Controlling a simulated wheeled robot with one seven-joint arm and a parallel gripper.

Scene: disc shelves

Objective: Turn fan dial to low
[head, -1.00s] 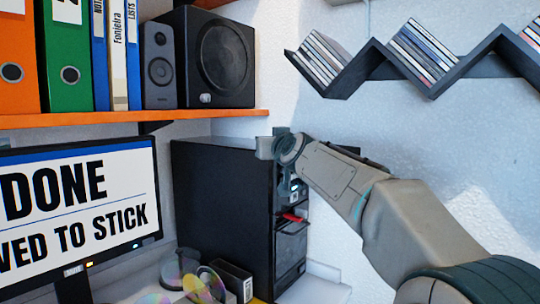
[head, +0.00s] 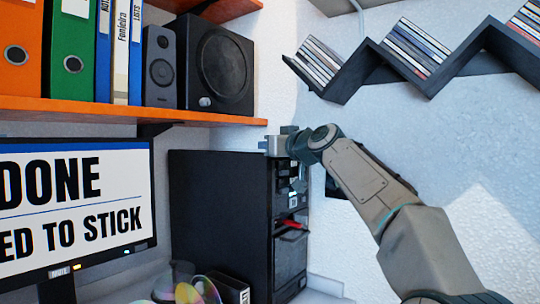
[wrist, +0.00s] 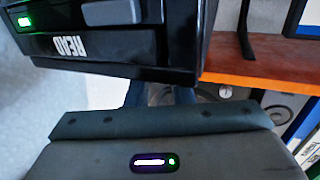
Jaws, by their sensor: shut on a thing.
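A black computer tower (head: 220,215) stands on the desk, its front panel facing right in the head view. My gripper (head: 275,145) is at the top front corner of the tower. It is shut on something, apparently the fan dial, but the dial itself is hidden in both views. In the wrist view, the tower front (wrist: 120,45) appears upside down, with a green light and a grey piece. My gripper's dark body fills the lower part of that view; its fingertips do not show clearly.
An orange shelf (head: 120,113) with binders and speakers (head: 222,65) is above the tower at left. A zigzag disc rack (head: 428,80) hangs on the wall at upper right. A monitor (head: 75,215) and loose discs (head: 190,292) are on the desk.

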